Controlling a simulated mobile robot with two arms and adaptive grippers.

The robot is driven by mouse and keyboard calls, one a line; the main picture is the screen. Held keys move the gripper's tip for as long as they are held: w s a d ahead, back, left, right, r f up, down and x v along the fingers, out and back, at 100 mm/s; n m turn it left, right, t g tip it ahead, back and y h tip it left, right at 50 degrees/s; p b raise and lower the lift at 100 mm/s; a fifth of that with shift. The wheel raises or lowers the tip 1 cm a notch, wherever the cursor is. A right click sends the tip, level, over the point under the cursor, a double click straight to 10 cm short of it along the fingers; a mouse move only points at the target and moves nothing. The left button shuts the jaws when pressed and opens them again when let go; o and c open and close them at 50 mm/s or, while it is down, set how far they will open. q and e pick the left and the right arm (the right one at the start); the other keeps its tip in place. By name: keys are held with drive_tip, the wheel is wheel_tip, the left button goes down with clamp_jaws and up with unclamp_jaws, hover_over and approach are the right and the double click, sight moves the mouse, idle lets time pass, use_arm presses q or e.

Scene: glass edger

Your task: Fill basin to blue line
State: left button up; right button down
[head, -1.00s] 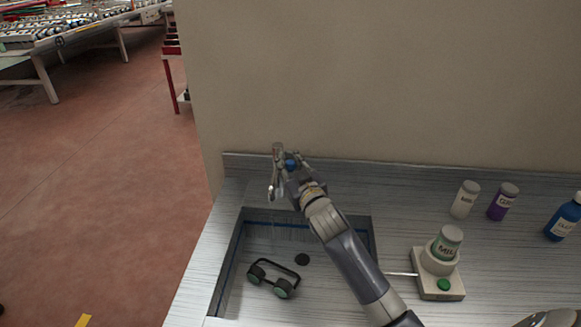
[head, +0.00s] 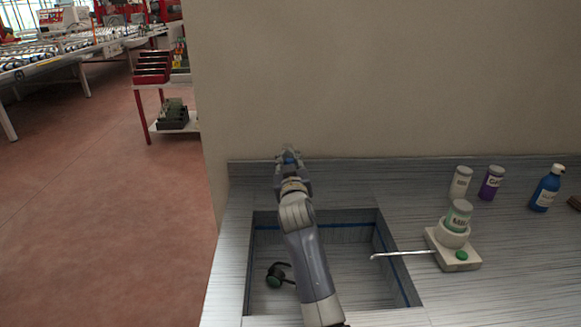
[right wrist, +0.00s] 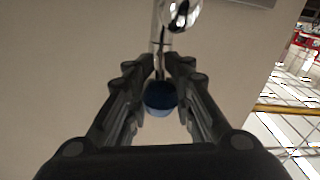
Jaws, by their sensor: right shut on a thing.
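The basin (head: 350,272) is sunk into the grey counter. A blue line (head: 348,225) runs around its inner walls and shows on the back and right walls. I cannot make out a water surface or its level. My right gripper (head: 289,157) is at the tap behind the basin; it also shows in the right wrist view (right wrist: 160,88). Its fingers are shut on the tap's blue knob (right wrist: 160,96). The chrome tap (right wrist: 160,30) rises beyond the knob; in the head view my arm mostly hides it. My left gripper is not in view.
A black double suction lifter (head: 276,276) lies in the basin, partly hidden by my arm. Right of the basin stand a pale base (head: 455,250) with a labelled bottle and thin rod, and several bottles (head: 545,188). A wall rises behind the counter.

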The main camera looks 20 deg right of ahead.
drive_tip(key=c, duration=1.3)
unclamp_jaws()
drive_tip(key=shift+a, duration=0.1)
wheel_tip(320, 180, up, 10)
drive_tip(key=shift+r, duration=0.1)
